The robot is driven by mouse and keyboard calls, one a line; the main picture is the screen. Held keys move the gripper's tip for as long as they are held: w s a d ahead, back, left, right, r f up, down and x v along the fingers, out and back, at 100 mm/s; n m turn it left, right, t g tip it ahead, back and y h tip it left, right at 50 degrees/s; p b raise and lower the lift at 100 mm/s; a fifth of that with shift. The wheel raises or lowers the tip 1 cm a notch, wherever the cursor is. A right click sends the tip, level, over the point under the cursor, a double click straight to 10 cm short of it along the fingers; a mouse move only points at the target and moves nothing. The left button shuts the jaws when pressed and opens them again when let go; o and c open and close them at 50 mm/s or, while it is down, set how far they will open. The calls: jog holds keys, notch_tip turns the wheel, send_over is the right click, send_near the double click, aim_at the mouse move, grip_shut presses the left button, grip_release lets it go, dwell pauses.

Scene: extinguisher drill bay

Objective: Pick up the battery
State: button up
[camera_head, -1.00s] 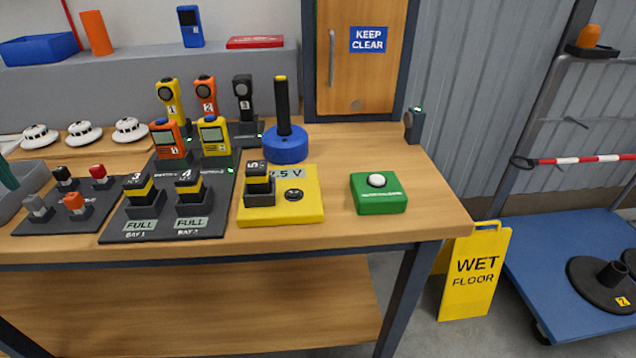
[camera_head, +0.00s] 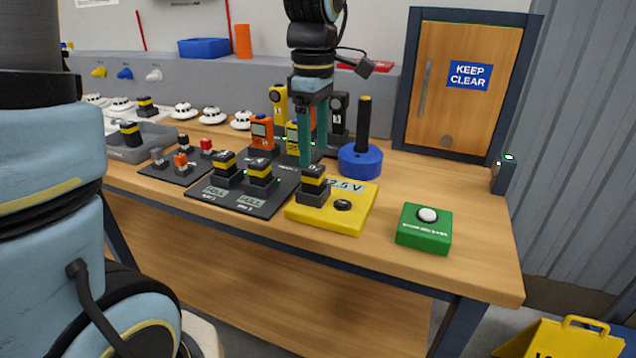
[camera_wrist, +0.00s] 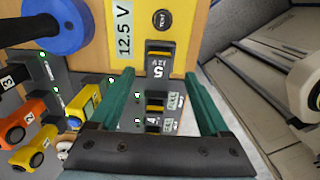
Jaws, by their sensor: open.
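Battery 5, black with a yellow band, stands upright in the yellow tester (camera_head: 345,217), which reads 12.5 V. Battery 5 (camera_head: 314,183) also shows in the wrist view (camera_wrist: 160,70), between the fingertips in the picture. My gripper (camera_head: 313,160) is open and empty, its teal fingers pointing down just above battery 5; in the wrist view the fingers (camera_wrist: 157,76) spread to either side of it. I cannot tell whether they touch it. Two similar batteries, the left (camera_head: 224,166) and the right (camera_head: 260,173), stand in the black charger (camera_head: 225,200) beside FULL displays.
A blue round base with a black post (camera_head: 361,160) stands behind the tester. Orange and yellow handheld devices (camera_head: 262,132) stand behind the charger. A green button box (camera_head: 424,228) is at right. The bench's right end is mostly clear.

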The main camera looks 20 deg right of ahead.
aim_at(314, 167)
jog(key=shift+w+f+p, duration=0.1)
jog(key=shift+f+p, duration=0.5)
jog(key=shift+f, duration=2.15)
grip_shut()
jog(key=shift+r, duration=0.1)
